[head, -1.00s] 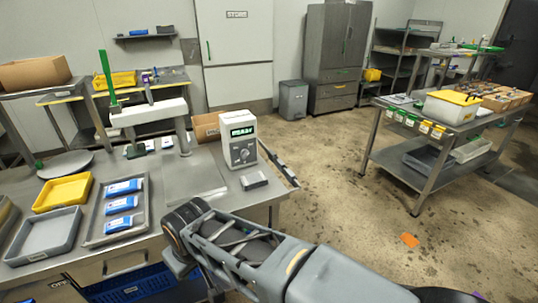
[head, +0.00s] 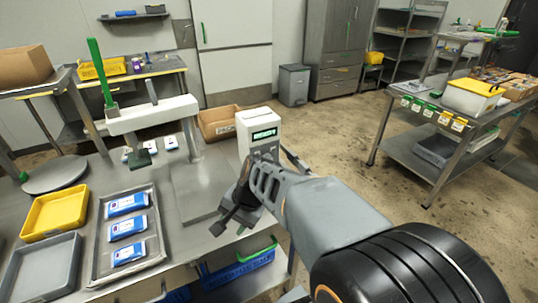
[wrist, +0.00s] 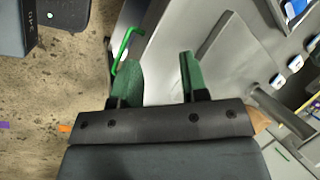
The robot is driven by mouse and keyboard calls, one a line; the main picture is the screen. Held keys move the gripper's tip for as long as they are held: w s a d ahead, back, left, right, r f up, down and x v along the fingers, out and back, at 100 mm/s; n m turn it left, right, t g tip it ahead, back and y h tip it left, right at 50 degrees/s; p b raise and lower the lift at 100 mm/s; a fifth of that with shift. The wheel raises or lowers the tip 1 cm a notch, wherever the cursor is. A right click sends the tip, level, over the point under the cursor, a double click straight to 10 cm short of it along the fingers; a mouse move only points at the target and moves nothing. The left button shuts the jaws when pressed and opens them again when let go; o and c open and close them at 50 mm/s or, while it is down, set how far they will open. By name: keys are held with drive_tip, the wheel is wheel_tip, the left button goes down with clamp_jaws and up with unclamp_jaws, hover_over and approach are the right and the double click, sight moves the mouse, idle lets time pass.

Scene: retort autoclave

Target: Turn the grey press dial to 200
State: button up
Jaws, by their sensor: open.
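The white press control box (head: 258,128) with a lit green display stands on the steel table at its right rear. Its lower front, where the grey dial sits, is mostly hidden behind my arm, so I cannot read the dial's setting. My gripper (head: 232,212) is in front of the box, low over the table near its front right edge. In the wrist view my gripper (wrist: 160,68) is open, with two green-padded fingers apart and nothing between them. I do not make out the dial there.
A grey tray (head: 98,262) with blue-white packs, a yellow tray (head: 28,222) and a press arm (head: 150,112) are on the left. A cardboard box (head: 215,122) stands behind. A blue crate (head: 232,275) is below the table. Floor to the right is open.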

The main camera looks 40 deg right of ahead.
drive_tip(key=w+d+f+m+t+h+p, duration=0.1)
drive_tip(key=w+d+m+t, duration=0.25)
drive_tip(key=d+m, duration=0.7)
drive_tip(key=w+d+m+t, duration=0.2)
drive_tip(key=d+m+t, duration=0.3)
drive_tip(key=d+m, duration=0.5)
drive_tip(key=w+d+f+m+t+h+p, duration=0.1)
drive_tip(key=w+d+m+t, duration=0.25)
drive_tip(key=d+m, duration=0.65)
drive_tip(key=w+a+f, duration=0.1)
drive_tip(key=w, duration=0.3)
drive_tip(key=w+a+f+m, duration=0.1)
drive_tip(key=w, duration=0.3)
drive_tip(key=w+a+f+m+p, duration=0.1)
drive_tip(key=w, duration=0.3)
drive_tip(key=shift+a+f, duration=0.25)
clamp_jaws()
